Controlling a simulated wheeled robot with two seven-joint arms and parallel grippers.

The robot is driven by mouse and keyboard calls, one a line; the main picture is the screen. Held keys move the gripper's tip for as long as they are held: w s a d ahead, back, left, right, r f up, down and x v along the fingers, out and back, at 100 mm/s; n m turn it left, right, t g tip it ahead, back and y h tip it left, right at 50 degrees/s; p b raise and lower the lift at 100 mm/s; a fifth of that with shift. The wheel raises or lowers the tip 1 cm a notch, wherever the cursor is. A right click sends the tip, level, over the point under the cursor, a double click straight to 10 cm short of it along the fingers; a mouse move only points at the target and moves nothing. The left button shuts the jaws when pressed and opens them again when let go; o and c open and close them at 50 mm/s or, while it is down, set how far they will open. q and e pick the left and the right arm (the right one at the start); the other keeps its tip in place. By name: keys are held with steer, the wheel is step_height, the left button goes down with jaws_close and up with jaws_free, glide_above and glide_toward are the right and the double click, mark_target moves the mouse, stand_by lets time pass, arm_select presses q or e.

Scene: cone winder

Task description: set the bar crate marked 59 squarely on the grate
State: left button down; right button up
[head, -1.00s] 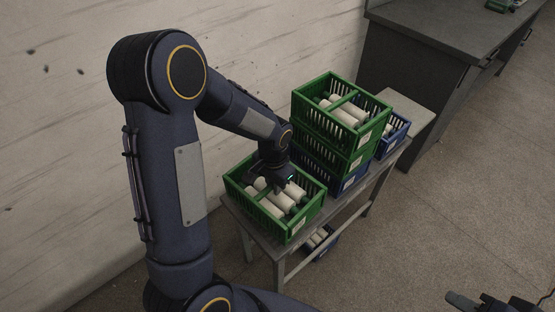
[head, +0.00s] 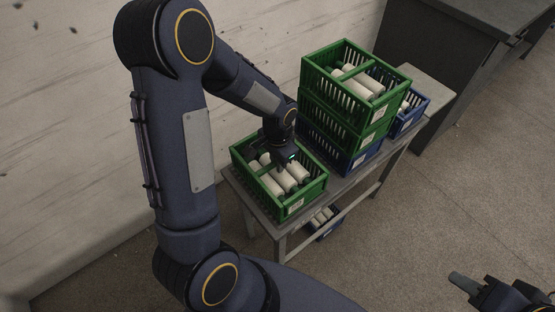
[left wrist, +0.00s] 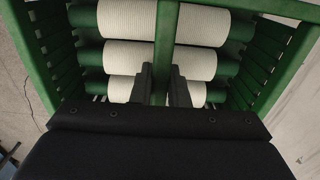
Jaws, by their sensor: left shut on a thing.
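A green crate (head: 313,196) with white yarn cones lies at the near left end of the grey bench (head: 257,213). Its label is too small to read, so I cannot tell if it is 59. My left gripper (head: 283,164) reaches down into it from above. In the left wrist view my left gripper (left wrist: 161,82) is shut on the crate's middle bar (left wrist: 166,40), with cones on both sides. The crate looks level; I cannot tell if it touches the bench. My right gripper (head: 465,284) is at the bottom right, away from everything. I cannot make out a grate.
Right behind the crate stands a stack of green crates (head: 372,118) on a blue crate (head: 345,163). Another blue crate (head: 412,122) sits beyond it. A blue crate (head: 327,230) is under the bench. A dark cabinet (head: 432,55) stands behind; the floor at right is clear.

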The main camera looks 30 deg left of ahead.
arm_select(q)
steer(key=shift+f+b, duration=0.5)
steer(key=shift+f, duration=0.25)
stand_by(0.4)
steer(key=c, duration=1.3)
jaws_free()
steer(key=shift+r+p, duration=0.75)
steer(key=shift+r, duration=3.35)
steer(key=s+d+r+n+t+h+p, duration=0.1)
steer(key=s+r+n+t+p, duration=0.1)
steer(key=s+r, duration=0.3)
steer(key=s+d+r+n+t+h+p, duration=0.1)
steer(key=s+r+n+p, duration=0.1)
steer(key=s+r, duration=0.4)
steer(key=s+d+r+n+t+h+p, duration=0.1)
steer(key=s+r+p, duration=0.3)
steer(key=r, duration=0.5)
steer(key=shift+s+d+r+n+t+h+p, duration=0.1)
steer(key=shift+s+d+n+t+h+p, duration=0.15)
steer(key=shift+s+t, duration=0.2)
steer(key=shift+s+d+r+n+t+h+p, duration=0.15)
steer(key=shift+s+d+n+t, duration=0.2)
steer(key=shift+s, duration=0.2)
